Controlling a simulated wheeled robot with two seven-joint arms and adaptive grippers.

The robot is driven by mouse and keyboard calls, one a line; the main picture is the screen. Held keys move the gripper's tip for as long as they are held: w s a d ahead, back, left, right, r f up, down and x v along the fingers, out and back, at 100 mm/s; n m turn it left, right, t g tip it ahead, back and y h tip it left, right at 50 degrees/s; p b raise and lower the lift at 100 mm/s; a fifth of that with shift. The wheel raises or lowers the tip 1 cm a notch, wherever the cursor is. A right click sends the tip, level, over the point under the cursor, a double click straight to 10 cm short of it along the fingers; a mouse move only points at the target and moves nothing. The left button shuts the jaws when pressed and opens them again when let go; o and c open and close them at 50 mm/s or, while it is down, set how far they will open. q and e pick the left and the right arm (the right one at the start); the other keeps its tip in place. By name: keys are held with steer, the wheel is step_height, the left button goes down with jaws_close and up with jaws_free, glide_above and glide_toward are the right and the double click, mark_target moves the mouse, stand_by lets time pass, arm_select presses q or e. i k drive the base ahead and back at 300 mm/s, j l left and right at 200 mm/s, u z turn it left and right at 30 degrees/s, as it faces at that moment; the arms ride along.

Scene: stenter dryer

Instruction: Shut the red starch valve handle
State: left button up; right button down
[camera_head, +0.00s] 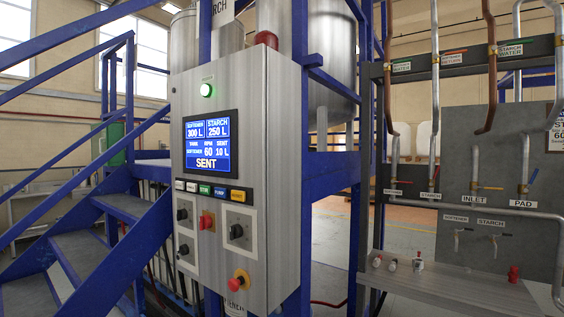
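A grey pipe panel (497,140) stands at the right with several labelled valves. A thin red handle (510,41) lies nearly level across a copper pipe at the upper right, just above a label that reads STARCH WATER (510,50). Lower down, a label reading STARCH (430,196) sits beneath a pipe with a small, slanted reddish-orange handle (437,172). Another STARCH label (491,223) is above a small tap (494,240). I cannot tell which handle is the starch valve named in the task. Neither of my grippers is in view.
A grey control cabinet (225,262) with a lit blue screen (206,141) and red knobs stands in the centre. Blue metal stairs (100,238) and rails fill the left. Small bottles (418,262) and a red item (513,274) stand on the shelf (450,280) under the panel.

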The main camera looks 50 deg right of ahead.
mark_target(431, 184)
steer(key=l+z, duration=0.15)
steer(key=z, duration=0.3)
steer(key=i+l+z, duration=0.1)
steer(key=z, duration=0.4)
steer(key=i+l+z, duration=0.1)
steer(key=z, duration=0.35)
steer(key=i+l+z, duration=0.1)
steer(key=z, duration=0.4)
steer(key=i+z, duration=0.1)
steer(key=z, duration=0.35)
steer(key=i+z, duration=0.1)
steer(key=z, duration=0.4)
